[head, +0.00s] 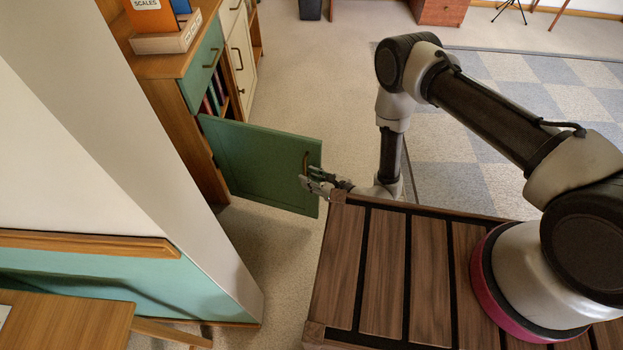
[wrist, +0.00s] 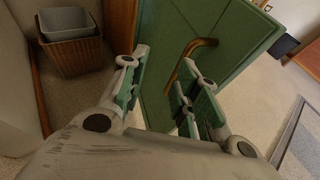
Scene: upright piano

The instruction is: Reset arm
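My gripper (head: 318,182) is near the handle side of an open green cabinet door (head: 262,165), at the far left corner of my slatted wooden deck. In the wrist view my gripper (wrist: 158,92) has its two fingers spread apart with nothing between them. The brass door handle (wrist: 192,58) lies just beyond the right finger; whether they touch I cannot tell. The handle (head: 305,162) also shows in the head view, just above the fingertips. My arm bends up and over from its base at the right and comes down beside the door.
The wooden cabinet (head: 165,95) with a green drawer and books stands at the upper left. A wall corner (head: 200,215) juts in at the left. A wicker basket (wrist: 78,58) holding a grey bin stands left of the door. Carpet is free beyond the door.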

